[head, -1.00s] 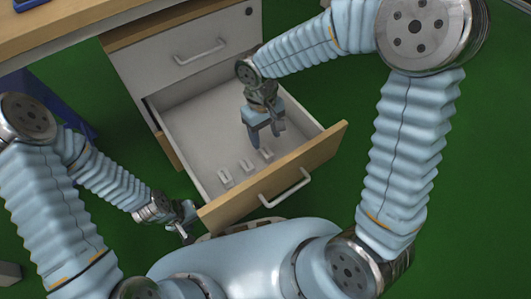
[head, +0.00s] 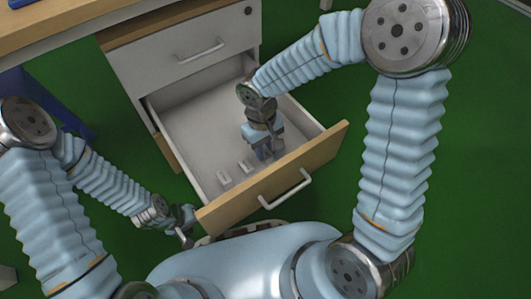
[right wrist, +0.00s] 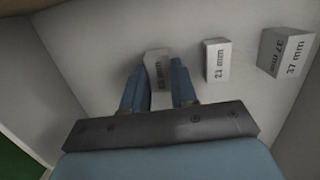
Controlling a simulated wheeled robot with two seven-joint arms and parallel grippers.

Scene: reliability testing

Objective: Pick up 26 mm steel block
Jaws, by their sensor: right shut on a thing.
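My right gripper (head: 268,155) is inside the open drawer, pointing down, with its fingers low near the drawer floor. In the right wrist view its two blue fingers stand on both sides of a small grey block (right wrist: 157,72), and it is shut on that block. The block's label ends in "mm"; its number is hard to read, though it looks like 26. In the head view this block is mostly hidden by the gripper. My left gripper (head: 184,228) is outside the drawer by its left front corner; its jaw opening is not clear.
A block marked 21 mm (right wrist: 217,62) stands beside the gripped one, and a block marked 37 mm (right wrist: 287,52) is farther right. The drawer (head: 200,130) has a wooden front (head: 325,150) with a handle (head: 286,188). The back of the drawer is clear.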

